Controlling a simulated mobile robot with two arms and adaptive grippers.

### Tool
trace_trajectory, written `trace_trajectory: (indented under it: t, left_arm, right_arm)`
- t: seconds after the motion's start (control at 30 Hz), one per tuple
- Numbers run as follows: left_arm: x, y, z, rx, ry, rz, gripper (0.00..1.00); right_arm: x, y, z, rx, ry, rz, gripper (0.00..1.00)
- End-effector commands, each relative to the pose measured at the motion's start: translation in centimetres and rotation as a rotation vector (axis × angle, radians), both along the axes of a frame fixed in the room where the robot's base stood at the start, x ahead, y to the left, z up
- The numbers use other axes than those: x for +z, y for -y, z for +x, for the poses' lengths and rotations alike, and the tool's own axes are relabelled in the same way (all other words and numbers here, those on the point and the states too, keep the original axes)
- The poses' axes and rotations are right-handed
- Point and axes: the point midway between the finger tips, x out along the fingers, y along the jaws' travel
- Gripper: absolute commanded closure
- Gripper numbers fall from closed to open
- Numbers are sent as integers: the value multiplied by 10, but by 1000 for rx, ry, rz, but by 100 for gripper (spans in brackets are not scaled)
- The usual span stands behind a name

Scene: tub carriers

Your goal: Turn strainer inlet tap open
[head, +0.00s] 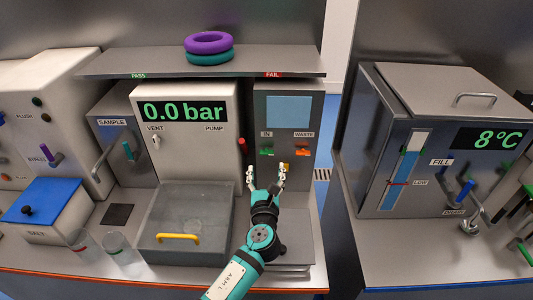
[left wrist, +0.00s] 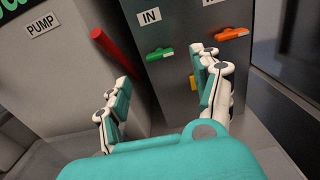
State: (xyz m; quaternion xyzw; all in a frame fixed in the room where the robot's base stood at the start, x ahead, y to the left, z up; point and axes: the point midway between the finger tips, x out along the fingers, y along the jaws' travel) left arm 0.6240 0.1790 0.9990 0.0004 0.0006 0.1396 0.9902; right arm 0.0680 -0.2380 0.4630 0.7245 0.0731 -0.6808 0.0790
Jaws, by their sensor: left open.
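The green tap handle (head: 267,152) sits under the IN label on the front of the grey cabinet (head: 288,88). In the left wrist view the green handle (left wrist: 160,54) lies roughly level, straight ahead and between the fingers' directions. My left gripper (head: 266,177) is open and empty, just in front of and below the handle, apart from it. Its two white and teal fingers (left wrist: 162,78) show on either side in the left wrist view. My right gripper is in neither view.
An orange handle (head: 303,151) under WASTE is close on the right. A red lever (head: 242,145) is close on the left, beside the pump box (head: 190,150). A small yellow part (head: 286,166) sits below the taps. A shelf (head: 140,64) overhangs above.

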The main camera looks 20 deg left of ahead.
Motion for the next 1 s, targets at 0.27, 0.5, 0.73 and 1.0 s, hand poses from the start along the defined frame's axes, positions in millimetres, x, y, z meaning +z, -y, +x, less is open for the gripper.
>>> trace_trajectory:
  t: [0.27,0.5,0.73,1.0]
  left_arm:
    - [0,-15,53,1,0,1,34]
    - [0,-20,72,-1,0,-1,34]
    - [0,-21,74,-1,0,-1,34]
    - [0,-21,74,0,0,0,60]
  right_arm:
    - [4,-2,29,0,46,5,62]
    - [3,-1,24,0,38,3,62]
    - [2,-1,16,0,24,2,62]
    - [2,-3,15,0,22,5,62]
